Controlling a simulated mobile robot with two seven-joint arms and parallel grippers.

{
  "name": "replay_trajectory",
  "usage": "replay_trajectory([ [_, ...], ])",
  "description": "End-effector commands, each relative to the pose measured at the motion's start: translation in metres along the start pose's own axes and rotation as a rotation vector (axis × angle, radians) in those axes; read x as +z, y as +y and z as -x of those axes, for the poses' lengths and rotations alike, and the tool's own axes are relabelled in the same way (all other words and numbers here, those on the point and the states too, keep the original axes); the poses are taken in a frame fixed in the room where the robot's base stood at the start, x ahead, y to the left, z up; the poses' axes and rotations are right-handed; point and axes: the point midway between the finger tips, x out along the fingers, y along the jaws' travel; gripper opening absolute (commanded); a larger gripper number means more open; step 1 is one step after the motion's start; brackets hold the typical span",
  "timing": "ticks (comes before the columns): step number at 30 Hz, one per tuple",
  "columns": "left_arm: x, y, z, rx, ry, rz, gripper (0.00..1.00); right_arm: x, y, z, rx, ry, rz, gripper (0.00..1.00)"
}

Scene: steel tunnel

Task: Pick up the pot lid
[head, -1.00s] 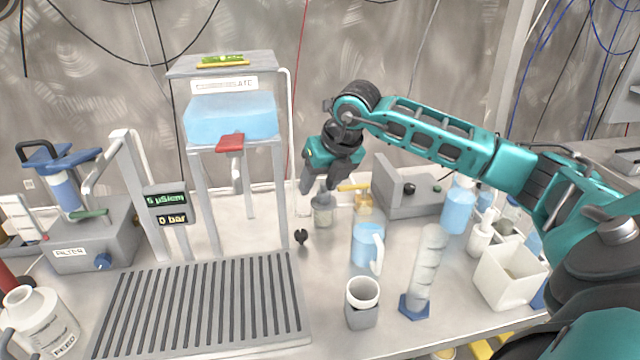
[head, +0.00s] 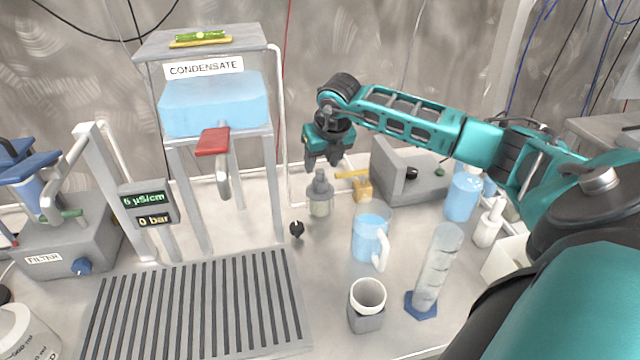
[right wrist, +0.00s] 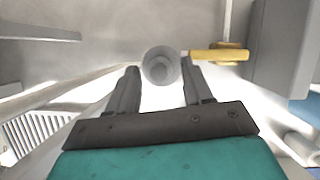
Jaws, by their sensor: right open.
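A small pot (head: 320,208) with pale contents stands upright on the bench, capped by a grey lid (head: 320,185) with a narrower raised knob. My right gripper (head: 322,162) is open just above the knob, fingers pointing down. In the right wrist view the lid (right wrist: 160,66) shows as a grey round shape between and just beyond the tips of the open right gripper (right wrist: 160,80). I cannot tell whether the fingers touch it. My left gripper is not in view.
A yellow-handled item (head: 362,188) stands close right of the pot. A blue-filled jug (head: 370,240), a measuring cylinder (head: 438,268) and a white cup (head: 367,296) stand nearer. The condensate tank stand (head: 268,150) is to the left. A small black knob (head: 297,229) lies close by.

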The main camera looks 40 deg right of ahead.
Motion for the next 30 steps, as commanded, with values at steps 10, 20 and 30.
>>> replay_trajectory([
  [10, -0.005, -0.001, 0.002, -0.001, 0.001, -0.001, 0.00, -0.009, 0.003, -0.044, 0.001, 0.003, -0.001, 0.51],
  [20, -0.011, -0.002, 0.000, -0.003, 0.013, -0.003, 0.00, -0.009, 0.003, -0.053, 0.001, 0.000, 0.001, 0.51],
  [30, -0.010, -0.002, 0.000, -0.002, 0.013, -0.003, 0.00, -0.009, 0.003, -0.053, 0.001, 0.000, 0.000, 0.20],
])
